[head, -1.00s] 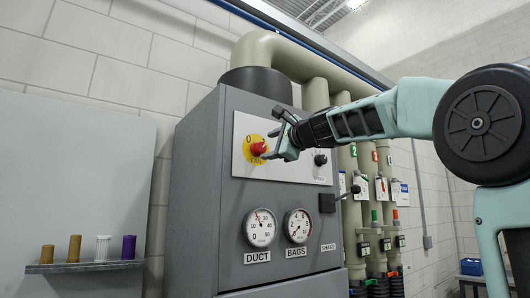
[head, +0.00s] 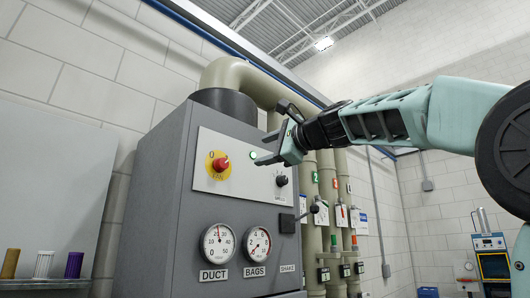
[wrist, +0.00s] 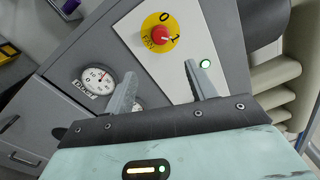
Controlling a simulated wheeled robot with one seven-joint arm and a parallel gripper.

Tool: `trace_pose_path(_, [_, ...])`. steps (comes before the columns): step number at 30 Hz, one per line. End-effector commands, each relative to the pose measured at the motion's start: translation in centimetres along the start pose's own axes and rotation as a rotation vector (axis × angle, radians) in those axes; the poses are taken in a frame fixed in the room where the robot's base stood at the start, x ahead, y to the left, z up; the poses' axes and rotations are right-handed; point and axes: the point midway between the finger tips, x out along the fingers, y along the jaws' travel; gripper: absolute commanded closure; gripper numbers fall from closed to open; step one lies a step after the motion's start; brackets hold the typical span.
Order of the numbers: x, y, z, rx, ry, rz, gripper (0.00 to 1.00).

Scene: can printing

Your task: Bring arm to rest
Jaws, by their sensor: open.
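My gripper (head: 275,135) is open and empty, in front of the upper panel of the grey cabinet (head: 160,200). Its two fingers also show spread apart in the wrist view (wrist: 163,82). The red switch (head: 220,164) on its yellow plate is left of the gripper in the head view, with clear space between them. In the wrist view the red switch (wrist: 160,35) lies beyond the fingertips, with its handle towards the 1 mark. A lit green lamp (wrist: 205,63) shows near the right fingertip.
The DUCT gauge (head: 218,243) and BAGS gauge (head: 257,243) sit below the panel. A black knob (head: 281,180) is just under the gripper. Pipes with levers (head: 326,220) stand right of the cabinet. A shelf (head: 40,284) with several coloured cylinders is at left.

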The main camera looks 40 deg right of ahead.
Motion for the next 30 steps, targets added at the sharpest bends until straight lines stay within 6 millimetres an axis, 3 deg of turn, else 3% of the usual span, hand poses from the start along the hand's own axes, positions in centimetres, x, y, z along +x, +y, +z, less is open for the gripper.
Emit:
trace_pose_path(11, [0.1, 0.0, 0.0, 0.0, 0.0, 0.0, 0.44])
trace_pose_path(14, [1.1, 1.9, 0.3, -0.023, -0.012, 0.041, 0.44])
trace_pose_path(17, [3.1, 6.3, 1.1, -0.085, -0.039, 0.134, 0.44])
trace_pose_path(23, [6.4, 19.9, 4.5, -0.313, -0.162, 0.4, 0.44])
trace_pose_path(26, [6.6, 26.9, 6.5, -0.448, -0.249, 0.529, 0.44])
trace_pose_path(30, [5.1, 36.8, 9.3, -0.655, -0.402, 0.696, 0.44])
